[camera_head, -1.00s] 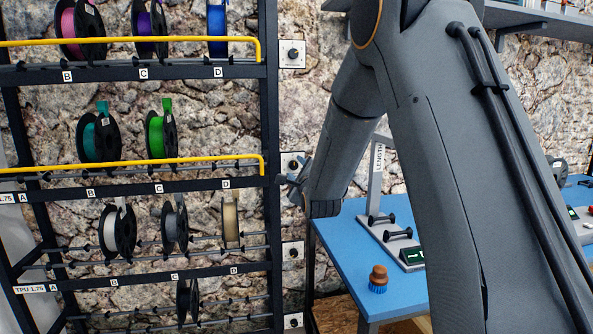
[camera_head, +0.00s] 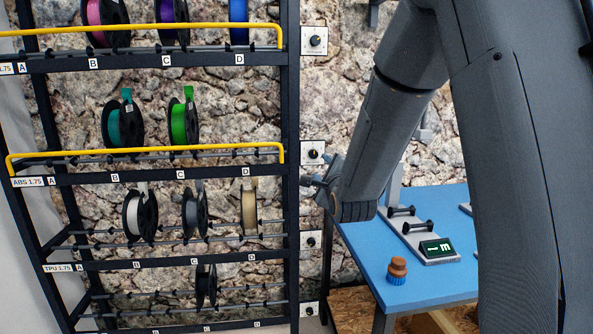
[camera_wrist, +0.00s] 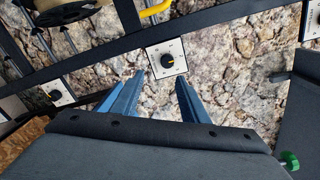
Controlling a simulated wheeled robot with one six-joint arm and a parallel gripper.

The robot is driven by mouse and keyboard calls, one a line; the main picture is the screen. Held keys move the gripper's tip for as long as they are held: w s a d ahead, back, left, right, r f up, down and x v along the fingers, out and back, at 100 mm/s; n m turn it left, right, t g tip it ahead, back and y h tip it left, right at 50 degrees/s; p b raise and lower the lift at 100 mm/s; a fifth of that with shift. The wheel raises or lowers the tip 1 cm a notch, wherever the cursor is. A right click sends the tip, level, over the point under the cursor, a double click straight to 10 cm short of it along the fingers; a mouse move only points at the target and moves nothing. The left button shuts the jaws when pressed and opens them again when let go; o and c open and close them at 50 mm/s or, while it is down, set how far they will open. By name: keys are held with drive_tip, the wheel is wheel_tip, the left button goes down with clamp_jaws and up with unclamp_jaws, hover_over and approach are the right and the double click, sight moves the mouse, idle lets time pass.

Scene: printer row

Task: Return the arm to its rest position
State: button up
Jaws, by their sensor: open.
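My arm stands raised on the right side of the head view, with its forearm hanging down in front of the stone wall. My gripper (camera_head: 318,188) is at the lower end of it, beside the right post of the spool rack, and partly hidden by the wrist. In the wrist view the two blue-grey fingers of my gripper (camera_wrist: 160,92) stand apart with nothing between them. A white plate with a black knob (camera_wrist: 167,60) shows beyond the fingertips on the stone wall, apart from them.
The dark spool rack (camera_head: 293,120) with yellow bars and several spools fills the left. A blue table (camera_head: 365,250) stands below my forearm, bearing an orange and blue knobbed item (camera_head: 397,270) and a device with a green display (camera_head: 437,248). Several knob plates (camera_head: 314,41) line the wall.

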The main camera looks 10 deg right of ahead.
drive_tip(key=s+f+n+g+p, duration=0.2)
drive_tip(key=s+f+n+g, duration=0.35)
drive_tip(key=s, duration=0.35)
drive_tip(key=s+f+n+g+p, duration=0.1)
drive_tip(key=s+f+n+g, duration=0.3)
drive_tip(key=s+f+n, duration=0.4)
drive_tip(key=s+n+g+p, duration=0.2)
drive_tip(key=s+n+g, duration=0.6)
drive_tip(key=s, duration=1.5)
drive_tip(key=shift+r+n, duration=0.35)
drive_tip(key=shift+n, duration=0.5)
